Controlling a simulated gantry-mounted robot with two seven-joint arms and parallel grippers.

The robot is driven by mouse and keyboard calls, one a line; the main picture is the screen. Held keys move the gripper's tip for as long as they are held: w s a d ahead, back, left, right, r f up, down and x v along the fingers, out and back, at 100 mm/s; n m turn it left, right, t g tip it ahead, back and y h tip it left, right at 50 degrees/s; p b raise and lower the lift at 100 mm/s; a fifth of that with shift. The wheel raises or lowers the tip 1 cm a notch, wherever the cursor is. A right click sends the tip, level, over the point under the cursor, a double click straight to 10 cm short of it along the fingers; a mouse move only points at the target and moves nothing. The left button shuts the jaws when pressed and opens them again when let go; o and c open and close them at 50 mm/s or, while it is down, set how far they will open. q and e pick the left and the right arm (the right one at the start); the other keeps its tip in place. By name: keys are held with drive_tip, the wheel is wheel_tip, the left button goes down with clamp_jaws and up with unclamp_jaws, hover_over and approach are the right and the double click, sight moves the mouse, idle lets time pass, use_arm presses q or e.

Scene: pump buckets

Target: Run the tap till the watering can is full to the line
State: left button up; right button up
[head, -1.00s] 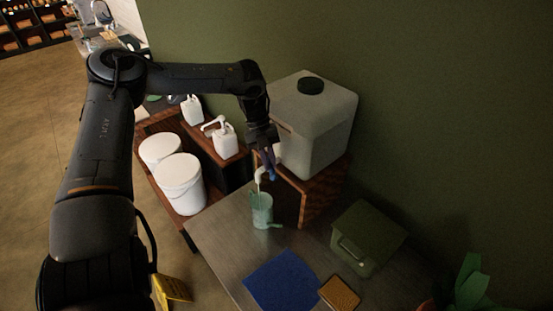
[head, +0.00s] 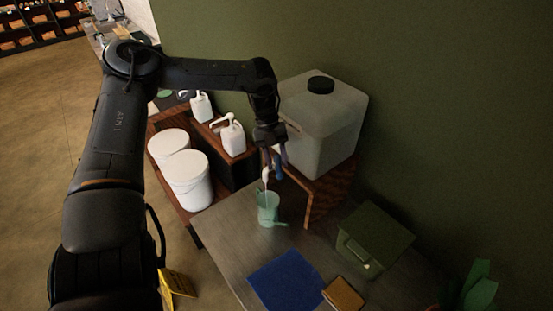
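A pale green watering can (head: 268,208) stands on the grey metal counter, below the tap. The white tap (head: 266,174) sticks out low on the front of a big translucent tank (head: 322,128) with a black cap. A thin pale stream runs from the tap down into the can. The fill line and the water level are too small to make out. My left gripper (head: 273,163) points down at the tap, with a blue part beside its fingertips. I cannot tell whether its fingers are closed on it. My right gripper is not in view.
The tank sits on a wooden stand (head: 322,190). A blue cloth (head: 286,281), a brown sponge (head: 343,295) and a green box (head: 373,238) lie in front and right. White buckets (head: 187,180) and pump bottles (head: 232,138) stand left. A yellow sign (head: 176,284) is on the floor.

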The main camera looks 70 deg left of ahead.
use_arm(q)
drive_tip(key=shift+r, duration=0.1)
drive_tip(key=b+v, duration=0.1)
drive_tip(key=v, duration=0.9)
drive_tip(key=shift+r+b, duration=0.35)
drive_tip(key=shift+s+a, duration=0.1)
drive_tip(key=shift+a, duration=0.05)
